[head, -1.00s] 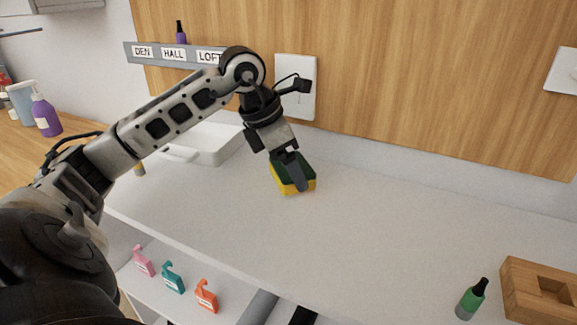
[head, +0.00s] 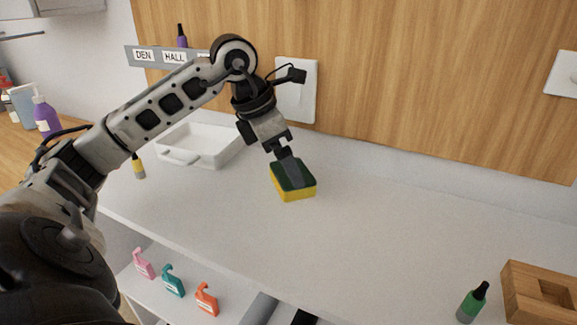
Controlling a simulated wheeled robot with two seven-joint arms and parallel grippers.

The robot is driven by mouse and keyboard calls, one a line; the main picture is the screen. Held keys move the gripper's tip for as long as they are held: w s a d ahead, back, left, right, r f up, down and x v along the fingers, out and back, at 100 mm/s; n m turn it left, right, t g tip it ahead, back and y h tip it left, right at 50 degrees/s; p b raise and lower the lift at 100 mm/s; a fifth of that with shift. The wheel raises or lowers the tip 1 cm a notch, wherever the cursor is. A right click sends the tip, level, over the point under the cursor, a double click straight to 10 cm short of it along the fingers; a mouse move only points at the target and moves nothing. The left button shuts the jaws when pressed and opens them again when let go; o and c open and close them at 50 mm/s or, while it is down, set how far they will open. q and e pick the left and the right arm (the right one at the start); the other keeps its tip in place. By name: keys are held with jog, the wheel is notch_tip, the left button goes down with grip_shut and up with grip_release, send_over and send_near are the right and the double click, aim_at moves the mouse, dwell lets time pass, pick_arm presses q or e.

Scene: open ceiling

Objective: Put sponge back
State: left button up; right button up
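The sponge (head: 296,192), yellow with a dark green top, is on the white counter (head: 380,215) near the middle of the view. My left gripper (head: 292,174) reaches down over it from the upper left. One grey finger shows against the green top; the other finger is hidden, so I cannot tell whether the gripper is holding the sponge. A white basin-like tray (head: 213,155) with a front handle stands on the counter to the left, partly behind my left arm. My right gripper is not in view.
A green bottle (head: 472,302) and a wooden block with a recess (head: 520,290) are at the right. A small yellow bottle (head: 138,168) stands at the left. Pink, teal and orange tagged items (head: 173,280) sit on a lower shelf.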

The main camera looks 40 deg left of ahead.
pick_arm(q)
jog(key=v, duration=0.4)
jog(key=shift+r, duration=0.25)
jog(key=shift+s, duration=0.1)
